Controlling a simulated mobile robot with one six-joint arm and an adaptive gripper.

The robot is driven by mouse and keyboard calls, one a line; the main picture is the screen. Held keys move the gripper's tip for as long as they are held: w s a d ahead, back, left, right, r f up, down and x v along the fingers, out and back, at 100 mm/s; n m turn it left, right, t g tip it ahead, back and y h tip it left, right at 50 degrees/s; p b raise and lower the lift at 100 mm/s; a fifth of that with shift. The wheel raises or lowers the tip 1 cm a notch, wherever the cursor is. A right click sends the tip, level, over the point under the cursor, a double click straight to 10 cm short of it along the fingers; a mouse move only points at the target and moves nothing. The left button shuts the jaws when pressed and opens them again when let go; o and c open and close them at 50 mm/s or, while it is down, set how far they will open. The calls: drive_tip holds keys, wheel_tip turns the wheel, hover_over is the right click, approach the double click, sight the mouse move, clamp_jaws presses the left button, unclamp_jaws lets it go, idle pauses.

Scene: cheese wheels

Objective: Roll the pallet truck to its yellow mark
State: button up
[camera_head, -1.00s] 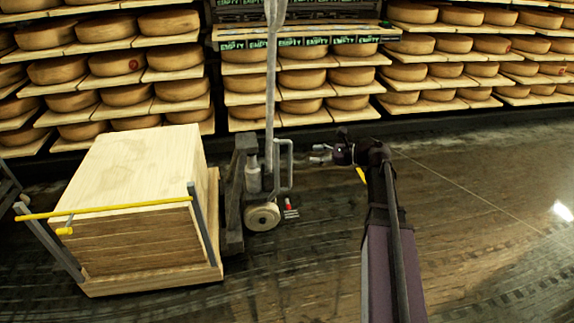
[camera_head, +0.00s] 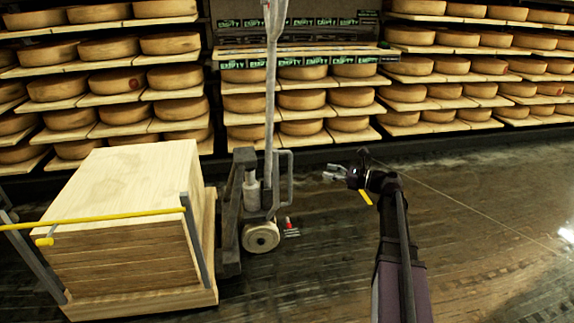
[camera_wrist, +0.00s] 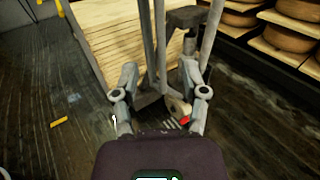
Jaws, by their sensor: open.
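The grey pallet truck (camera_head: 230,225) stands left of centre, its tall handle post upright and a light wheel near the floor. It carries a big stack of pale boards (camera_head: 125,235). My gripper (camera_head: 326,175) is open and empty, to the right of the truck's grey loop bar (camera_head: 289,180), with a gap between them. In the wrist view the truck's grey bars (camera_wrist: 160,45) show ahead of and between the open fingers (camera_wrist: 160,85). A yellow strip (camera_wrist: 59,122) lies on the floor at left there; a yellow patch (camera_head: 365,197) shows beside my arm.
A yellow bar (camera_head: 95,219) on grey posts stands before the boards. Shelves of cheese wheels (camera_head: 300,100) line the back wall. A small red-tipped item (camera_head: 289,224) is on the floor by the truck's wheel. The dark floor to the right is open.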

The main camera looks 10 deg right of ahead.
drive_tip(key=shift+w+a, duration=0.1)
drive_tip(key=x, duration=1.3)
drive_tip(key=shift+a, duration=0.25)
drive_tip(key=shift+w, duration=0.15)
